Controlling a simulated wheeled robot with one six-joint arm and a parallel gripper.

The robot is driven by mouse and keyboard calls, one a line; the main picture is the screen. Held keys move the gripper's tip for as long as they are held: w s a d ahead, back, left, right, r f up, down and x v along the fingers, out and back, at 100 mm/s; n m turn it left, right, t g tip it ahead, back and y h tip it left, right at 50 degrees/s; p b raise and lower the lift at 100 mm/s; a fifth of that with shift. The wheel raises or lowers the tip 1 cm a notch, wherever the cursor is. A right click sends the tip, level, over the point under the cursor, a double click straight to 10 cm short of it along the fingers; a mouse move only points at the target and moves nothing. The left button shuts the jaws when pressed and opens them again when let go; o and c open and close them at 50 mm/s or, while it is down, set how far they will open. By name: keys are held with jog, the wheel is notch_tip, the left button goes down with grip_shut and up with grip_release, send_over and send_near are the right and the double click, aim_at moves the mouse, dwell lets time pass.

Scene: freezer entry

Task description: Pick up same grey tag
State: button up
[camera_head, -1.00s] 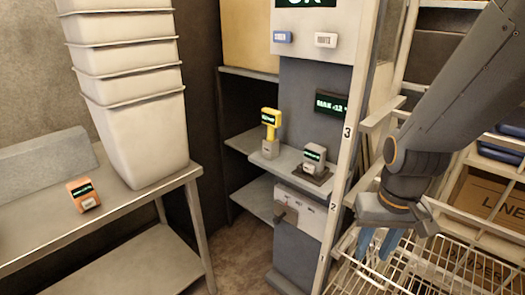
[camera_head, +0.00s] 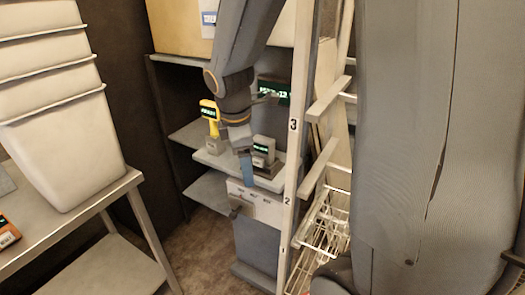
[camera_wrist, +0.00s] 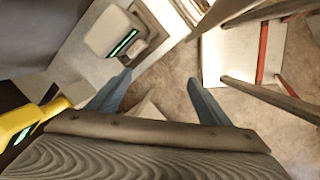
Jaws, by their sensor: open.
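The grey tag (camera_head: 263,146) is a small grey block with a green-lit display. It sits on a dark base on the pale shelf beside the blue-grey column. In the wrist view the grey tag (camera_wrist: 106,32) shows at the upper left, ahead of the left fingertip. My gripper (camera_head: 247,170) is just left of the tag in the head view, pointing down. In the wrist view my gripper (camera_wrist: 160,82) has its blue fingers spread wide, with nothing between them but floor and a pale edge below.
A yellow handheld device (camera_head: 210,112) stands in a grey base left of my gripper. The white numbered upright (camera_head: 293,150) and wire basket (camera_head: 325,222) are to the right. A stack of white bins (camera_head: 65,140) stands on the left table (camera_head: 100,200).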

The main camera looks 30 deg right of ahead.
aim_at(263, 148)
jog(key=w+d+r+n, duration=0.1)
jog(key=d+r+n, duration=0.1)
jog(key=n, duration=0.1)
jog(key=w+d+r+n+h+p, duration=0.1)
jog(key=d+r+n, duration=0.1)
jog(key=n, duration=0.1)
jog(key=w+d+r+n+p, duration=0.1)
jog(key=d+r+n, duration=0.1)
jog(key=n, duration=0.1)
jog(key=shift+w+n+t+h, duration=0.25)
jog(key=shift+n+t+h, duration=0.05)
jog(key=shift+t+h, duration=0.1)
jog(key=shift+d+f, duration=0.15)
jog(key=shift+f, duration=0.05)
jog(key=shift+x, duration=0.9)
jog(key=shift+w+a+p+x, duration=0.15)
jog(key=shift+p+x, duration=0.05)
jog(key=shift+x, duration=1.2)
jog(key=shift+w+a+p+x, duration=0.15)
jog(key=shift+p+x, duration=0.05)
jog(key=shift+x, duration=1.15)
jog(key=c, duration=1.3)
jog(key=shift+o, duration=0.2)
